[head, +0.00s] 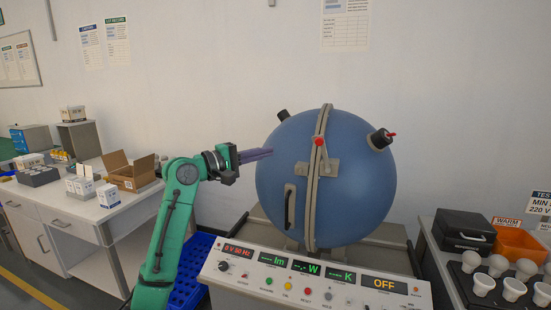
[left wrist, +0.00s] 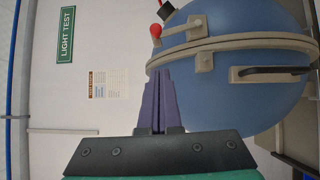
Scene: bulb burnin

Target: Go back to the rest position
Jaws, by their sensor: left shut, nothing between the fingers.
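My left gripper (head: 256,155) is at the end of the green arm, raised beside the left side of the blue sphere (head: 350,185). Its purple fingers are shut with nothing between them. In the left wrist view the closed fingers (left wrist: 158,108) point toward the sphere's seam and the red knob (left wrist: 156,31). In the head view the red knob (head: 319,141) sits on the sphere's closed front band. I cannot tell whether the fingertips touch the sphere, as they overlap its edge in the picture. My right gripper is not in view.
Below the sphere is a control panel (head: 330,292) with lit displays, one reading OFF. A white bench (head: 75,212) with an open cardboard box (head: 130,173) is at left. A blue crate (head: 190,272) stands below.

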